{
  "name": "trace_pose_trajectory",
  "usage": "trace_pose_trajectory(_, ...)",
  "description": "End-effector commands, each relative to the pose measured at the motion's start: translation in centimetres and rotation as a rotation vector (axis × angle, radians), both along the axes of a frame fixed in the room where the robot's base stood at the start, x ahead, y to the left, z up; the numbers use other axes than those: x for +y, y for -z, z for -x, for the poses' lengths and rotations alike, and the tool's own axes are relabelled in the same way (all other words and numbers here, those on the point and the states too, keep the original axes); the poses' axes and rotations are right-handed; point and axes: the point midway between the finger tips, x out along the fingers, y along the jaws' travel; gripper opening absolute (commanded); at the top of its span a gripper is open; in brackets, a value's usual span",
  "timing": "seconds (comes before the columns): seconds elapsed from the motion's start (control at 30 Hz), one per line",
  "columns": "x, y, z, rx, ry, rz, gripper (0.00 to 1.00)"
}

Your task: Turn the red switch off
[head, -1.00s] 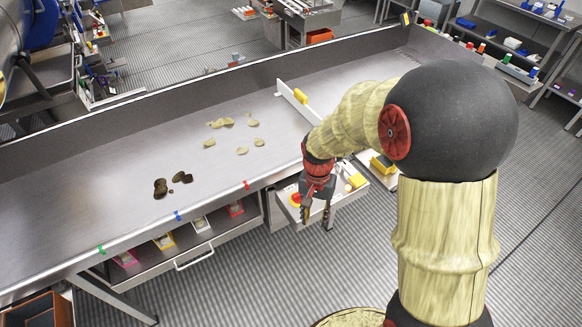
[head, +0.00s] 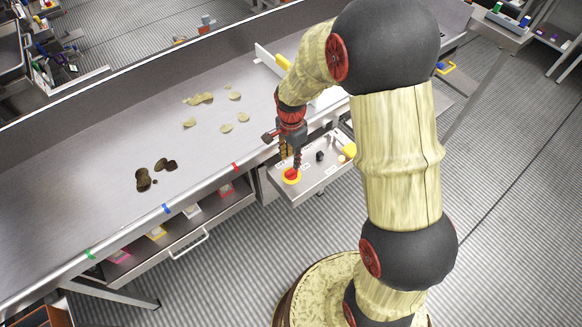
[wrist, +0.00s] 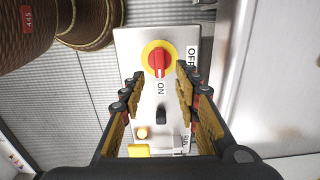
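The red switch (wrist: 159,59) is a round knob on a yellow ring. Its white mark points down in the wrist view toward the ON label (wrist: 160,88); the OFF label (wrist: 191,58) is to its right. In the head view the switch (head: 291,175) is at the near left of the control box (head: 314,179). My gripper (wrist: 159,75) is open and points down over the box, with its fingers on either side of the switch in the wrist picture. It also shows in the head view (head: 290,160). I cannot tell whether the fingers touch the knob.
A black knob (wrist: 161,114), a lit button (wrist: 141,133) and a yellow part (wrist: 138,150) are on the same panel. The metal conveyor table (head: 90,190) with several chips (head: 201,97) is beside the box. Floor is clear in front.

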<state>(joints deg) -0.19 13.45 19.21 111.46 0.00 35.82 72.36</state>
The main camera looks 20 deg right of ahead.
Motion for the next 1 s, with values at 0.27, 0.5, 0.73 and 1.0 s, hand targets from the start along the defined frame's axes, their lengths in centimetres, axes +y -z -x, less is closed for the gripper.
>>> trace_pose_trajectory(0.27, 0.0, 4.6, 0.1, 0.003, -0.002, 0.0, 0.32)
trace_pose_trajectory(0.5, 0.0, 6.4, 0.0, 0.001, -0.003, 0.0, 0.32)
trace_pose_trajectory(0.73, 0.0, 6.4, 0.0, 0.001, -0.003, 0.0, 0.32)
trace_pose_trajectory(1.0, 0.0, 6.4, 0.1, 0.001, -0.003, 0.0, 0.19)
